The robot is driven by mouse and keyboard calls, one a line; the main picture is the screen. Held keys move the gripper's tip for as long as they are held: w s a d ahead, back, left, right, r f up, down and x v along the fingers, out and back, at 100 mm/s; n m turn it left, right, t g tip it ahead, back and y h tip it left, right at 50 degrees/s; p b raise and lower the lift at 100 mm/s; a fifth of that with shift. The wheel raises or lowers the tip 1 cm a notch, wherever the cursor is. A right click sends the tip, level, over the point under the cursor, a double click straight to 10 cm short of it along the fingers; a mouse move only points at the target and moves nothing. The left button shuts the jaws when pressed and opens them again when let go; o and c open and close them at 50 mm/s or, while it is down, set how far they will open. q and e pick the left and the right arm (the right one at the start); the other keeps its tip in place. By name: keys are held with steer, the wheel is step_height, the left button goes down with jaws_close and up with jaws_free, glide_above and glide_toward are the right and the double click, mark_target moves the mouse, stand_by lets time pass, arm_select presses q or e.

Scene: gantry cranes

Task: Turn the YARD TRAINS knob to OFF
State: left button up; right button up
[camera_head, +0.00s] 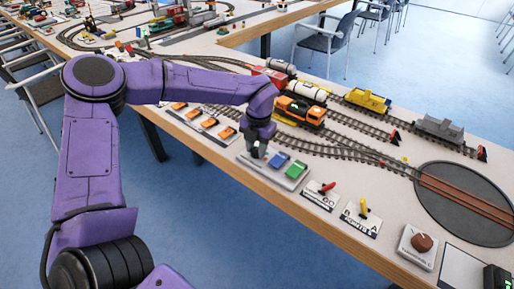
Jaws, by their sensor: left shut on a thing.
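My left gripper (257,152) points down at the left end of a pale control panel (258,168) near the table's front edge. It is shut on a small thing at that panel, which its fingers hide. A round brown knob (422,242) stands on a white plate farther right, apart from the gripper. The labels are too small to read, so I cannot tell which control is marked YARD TRAINS. My right gripper is not in view.
A red lever (327,188) and a yellow lever (364,207) stand between the panel and the brown knob. Orange switches (194,114) lie left of the gripper. An orange locomotive (300,111) and tracks lie behind. A turntable (465,203) is at right.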

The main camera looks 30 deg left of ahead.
arm_select(q)
steer(key=n+b, duration=0.1)
steer(key=n, duration=0.4)
steer(key=shift+f+n+b, duration=0.15)
steer(key=shift+n+b, duration=0.15)
steer(key=n+b, duration=0.1)
steer(key=n, duration=0.3)
steer(key=shift+b, duration=0.35)
steer(key=shift+n+g+b, duration=0.3)
steer(key=shift+n+b, duration=0.1)
steer(key=shift+n, duration=0.5)
steer(key=o, duration=1)
steer(key=shift+o, duration=0.2)
steer(key=shift+r, duration=0.2)
